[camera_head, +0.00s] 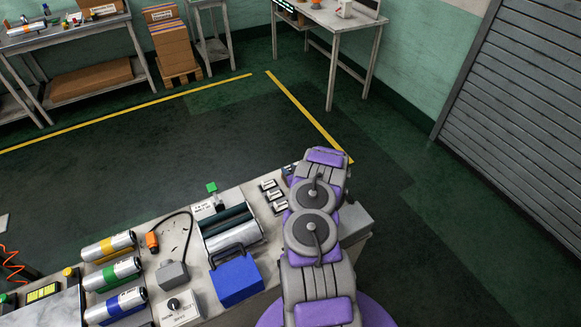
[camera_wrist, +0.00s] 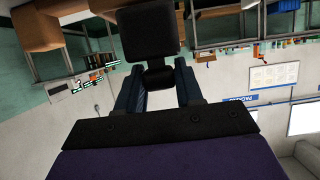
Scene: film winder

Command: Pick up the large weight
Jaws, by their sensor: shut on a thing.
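In the wrist view my gripper (camera_wrist: 158,78) has two dark blue fingers closed on the narrow neck of a black weight (camera_wrist: 150,34). The weight's broad, square, round-cornered body extends past the fingertips. It is held up clear of any surface that I can see. No second weight is in view to compare its size. In the head view my purple and grey arm stands over the right end of the workbench (camera_head: 186,232), and the fingers and weight are not clearly visible there.
A table (camera_head: 335,20) and stacked cartons (camera_head: 171,48) stand at the back; a shutter (camera_head: 520,110) is right.

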